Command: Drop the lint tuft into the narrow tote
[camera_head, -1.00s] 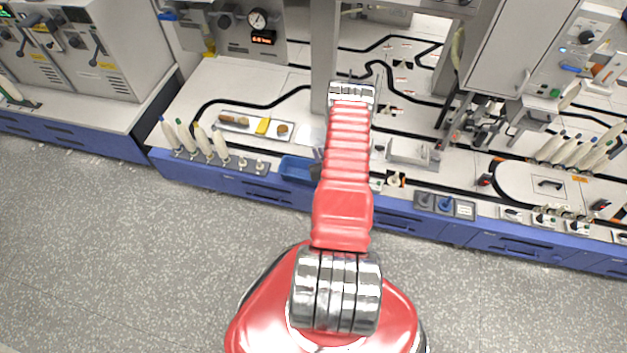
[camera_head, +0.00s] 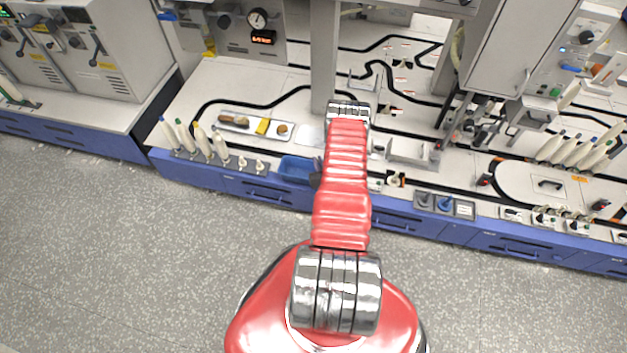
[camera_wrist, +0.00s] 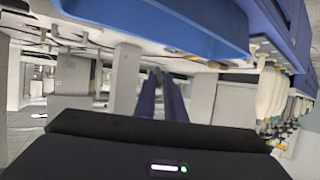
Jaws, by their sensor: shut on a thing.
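A blue open bin, which I take to be the narrow tote (camera_head: 296,170), stands at the front edge of the bench, just left of my arm. In the wrist view a large blue wall (camera_wrist: 190,25), probably the same tote, fills the top. My gripper (camera_wrist: 160,78) shows there as two dark blue fingers brought close together. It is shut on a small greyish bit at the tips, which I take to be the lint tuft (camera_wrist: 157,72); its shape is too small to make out. In the head view only a dark part of my gripper (camera_head: 315,180) shows beside the tote's right end.
A tray (camera_head: 232,127) with brushes and a yellow block lies behind the tote. Several white bobbins (camera_head: 205,142) stand to its left. A grey post (camera_head: 324,60) rises behind my arm. A white bracket (camera_head: 408,150) stands to the right. The floor in front is clear.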

